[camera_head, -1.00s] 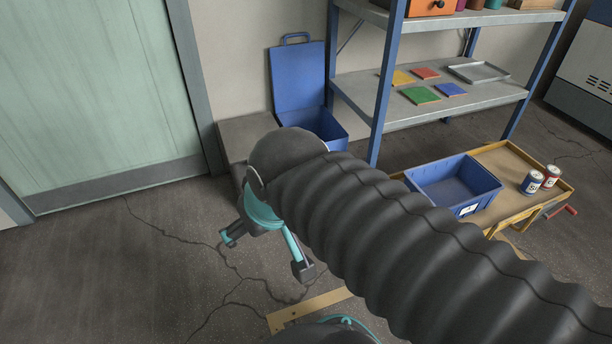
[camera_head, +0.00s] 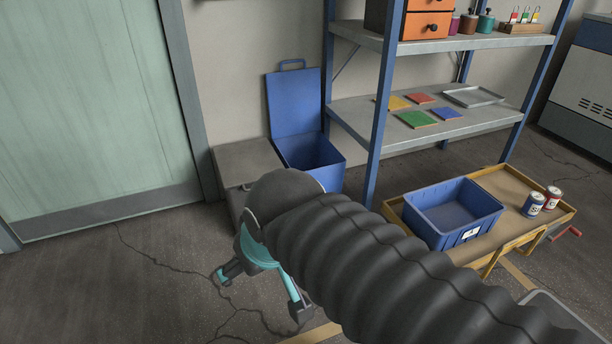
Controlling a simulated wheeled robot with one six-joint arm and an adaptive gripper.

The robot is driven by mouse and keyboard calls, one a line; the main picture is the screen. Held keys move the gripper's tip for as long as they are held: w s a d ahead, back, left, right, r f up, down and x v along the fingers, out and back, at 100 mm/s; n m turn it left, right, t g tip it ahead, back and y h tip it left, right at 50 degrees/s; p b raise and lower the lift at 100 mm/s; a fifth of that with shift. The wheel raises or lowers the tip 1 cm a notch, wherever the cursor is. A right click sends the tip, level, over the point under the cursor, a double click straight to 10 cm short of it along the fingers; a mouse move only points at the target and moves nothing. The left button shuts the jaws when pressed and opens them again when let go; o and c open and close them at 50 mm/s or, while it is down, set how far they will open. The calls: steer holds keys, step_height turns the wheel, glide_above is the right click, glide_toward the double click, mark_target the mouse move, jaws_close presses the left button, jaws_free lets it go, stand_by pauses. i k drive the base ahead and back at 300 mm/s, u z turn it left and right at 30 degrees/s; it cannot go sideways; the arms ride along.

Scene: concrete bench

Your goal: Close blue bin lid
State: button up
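The blue bin (camera_head: 328,171) stands on the low concrete bench against the back wall, left of the shelf. Its blue lid (camera_head: 295,103) is open and stands upright against the wall, with a loop handle at the top. The bin's near lower part is partly hidden by my arm. My gripper (camera_head: 262,292) hangs over the floor in front of the bench, apart from the bin. Its two teal and dark fingers are spread wide with nothing between them.
A blue-posted shelf (camera_head: 440,125) stands close to the bin's right. A wooden cart (camera_head: 500,185) with an open blue crate (camera_head: 480,231) and two cans (camera_head: 543,200) stands at right. A green door (camera_head: 90,100) is at left. The floor before it is clear.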

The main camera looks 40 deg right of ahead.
mark_target(293, 97)
steer(key=k, duration=0.65)
steer(key=z, duration=0.45)
steer(key=i, duration=1.65)
steer(key=u, duration=0.45)
